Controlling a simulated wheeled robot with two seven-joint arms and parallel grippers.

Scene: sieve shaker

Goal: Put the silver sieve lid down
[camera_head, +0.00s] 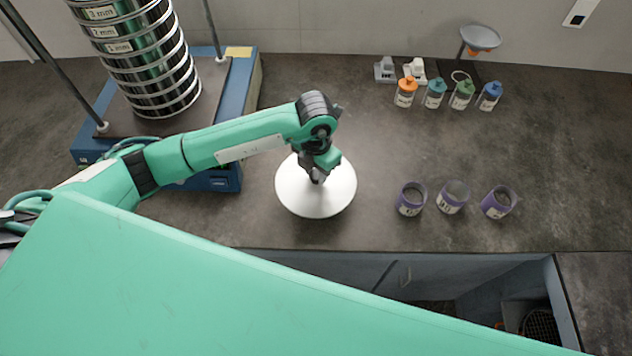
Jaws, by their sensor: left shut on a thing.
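The silver sieve lid (316,199) is a pale, round disc in the middle of the camera_head view, over the dark counter near its front edge. My left gripper (318,178) is above the lid's centre and shut on it, at what looks like its knob; the fingertips are mostly hidden by the wrist. I cannot tell whether the lid touches the counter or is just above it. My right gripper is not in view.
The sieve stack (150,60) stands on the blue shaker (221,120) at the upper left. Purple-banded cups (411,199) stand right of the lid. Several capped bottles (435,94) and a small grey dish on a stand (480,38) are behind. Counter (365,130) between them is clear.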

